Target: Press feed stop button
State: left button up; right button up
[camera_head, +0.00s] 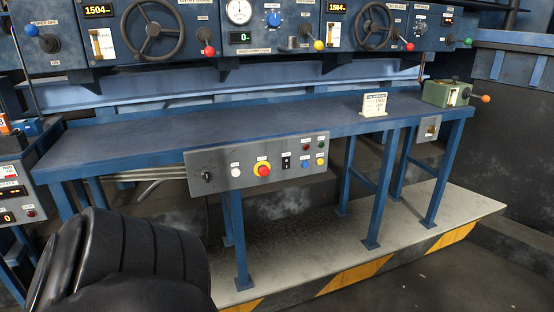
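A grey control panel (217,181) hangs on the front of the blue bench. The labels are too small to read, so I cannot tell which is the feed stop button. Neither of my grippers is in view.
The blue bench (200,128) has a mostly bare top, with a small sign (374,104) and a green box (446,93) at right. A raised platform (400,235) with a striped edge lies under the bench.

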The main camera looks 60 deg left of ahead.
aim_at(263, 171)
jog(key=u, duration=1)
jog(key=i, duration=1.3)
jog(key=u, duration=1.6)
jog(key=i, duration=0.15)
jog(key=u, duration=0.3)
jog(key=k, duration=0.3)
jog(key=z, duration=0.6)
jog(key=i, duration=0.5)
